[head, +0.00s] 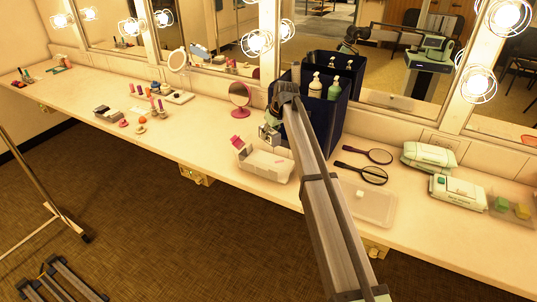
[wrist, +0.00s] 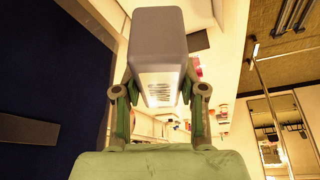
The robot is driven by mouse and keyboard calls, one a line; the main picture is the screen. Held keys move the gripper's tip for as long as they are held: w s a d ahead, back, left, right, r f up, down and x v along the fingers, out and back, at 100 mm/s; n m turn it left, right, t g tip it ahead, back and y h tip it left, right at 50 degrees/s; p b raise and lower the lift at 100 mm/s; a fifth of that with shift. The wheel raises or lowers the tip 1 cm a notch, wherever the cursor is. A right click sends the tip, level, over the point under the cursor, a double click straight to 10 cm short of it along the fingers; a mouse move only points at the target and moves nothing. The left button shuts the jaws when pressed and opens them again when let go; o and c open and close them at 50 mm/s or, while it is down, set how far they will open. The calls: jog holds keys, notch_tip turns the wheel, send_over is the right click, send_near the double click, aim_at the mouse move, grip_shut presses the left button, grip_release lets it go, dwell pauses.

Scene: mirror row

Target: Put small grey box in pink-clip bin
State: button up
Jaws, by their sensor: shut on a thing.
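My gripper (head: 271,128) is shut on the small grey box (wrist: 158,40). In the wrist view the box sits between the two fingers and hides part of the scene beyond. In the head view the grey box (head: 265,138) is small and partly covered by the gripper, above the counter. A clear, open bin (head: 262,174) with a small pink mark, perhaps its clip, stands on the counter just below the gripper. The box looks to be above the bin's back edge, apart from it.
A dark blue caddy (head: 338,128) with pump bottles stands right behind my arm. A pink-and-white item (head: 240,141) is at the bin's left. A pink round mirror (head: 240,96) stands behind. Hand mirrors (head: 373,174), a clear lid (head: 366,203) and wipe packs (head: 457,192) lie right.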

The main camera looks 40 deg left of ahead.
aim_at(278, 136)
notch_tip(278, 136, down, 11)
jog(key=shift+f+p, duration=0.15)
jog(key=shift+p, duration=0.85)
jog(key=shift+f, duration=0.2)
jog(key=o, duration=1.2)
jog(key=shift+r, duration=0.1)
jog(key=b+v, duration=0.2)
jog(key=v, duration=1)
jog(key=shift+r, duration=0.1)
